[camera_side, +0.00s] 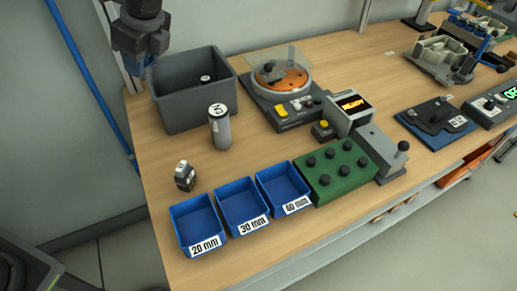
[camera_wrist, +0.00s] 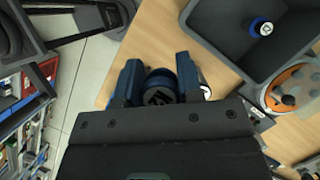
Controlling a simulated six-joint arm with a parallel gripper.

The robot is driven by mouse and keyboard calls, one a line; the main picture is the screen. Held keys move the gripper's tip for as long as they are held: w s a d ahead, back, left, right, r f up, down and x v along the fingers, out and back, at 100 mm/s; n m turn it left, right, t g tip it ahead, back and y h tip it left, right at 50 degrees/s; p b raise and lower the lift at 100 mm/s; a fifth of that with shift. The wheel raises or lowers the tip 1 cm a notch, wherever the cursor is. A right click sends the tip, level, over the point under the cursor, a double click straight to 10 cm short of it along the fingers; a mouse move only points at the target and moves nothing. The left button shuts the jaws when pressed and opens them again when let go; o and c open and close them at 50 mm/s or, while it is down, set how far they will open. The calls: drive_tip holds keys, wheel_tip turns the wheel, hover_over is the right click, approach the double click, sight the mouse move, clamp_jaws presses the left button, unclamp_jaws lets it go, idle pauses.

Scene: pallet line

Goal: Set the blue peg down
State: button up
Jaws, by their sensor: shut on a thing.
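My gripper (camera_side: 138,62) is at the upper left in the side view, left of the dark bin and above the bench level. In the wrist view my gripper (camera_wrist: 159,82) has its two blue fingers on either side of a round dark-topped peg (camera_wrist: 160,88), with blue showing at its edge. It is shut on this peg, which I take as the blue peg. The peg's lower part is hidden, and I cannot make the peg out from the fingers in the side view. I cannot tell its height above the surface.
A dark bin (camera_side: 170,108) holds a small peg (camera_side: 205,79). Three blue trays (camera_side: 240,222) line the front edge, beside a green block (camera_side: 333,190). Bare wood lies left of the cylinder.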

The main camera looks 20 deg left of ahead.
drive_tip(key=w+d+f+n+g+h, duration=0.1)
drive_tip(key=w+d+n+g, duration=0.15)
drive_tip(key=d+n, duration=0.55)
drive_tip(key=n+t+h, duration=0.2)
drive_tip(key=n+h, duration=0.6)
drive_tip(key=n, duration=2)
hover_over(271, 157)
drive_tip(key=a, duration=0.1)
wheel_tip(271, 157, down, 22)
drive_tip(key=shift+r, duration=0.1)
drive_tip(key=shift+a, duration=0.1)
drive_tip(key=shift+f, duration=0.25)
drive_tip(key=o, duration=0.9)
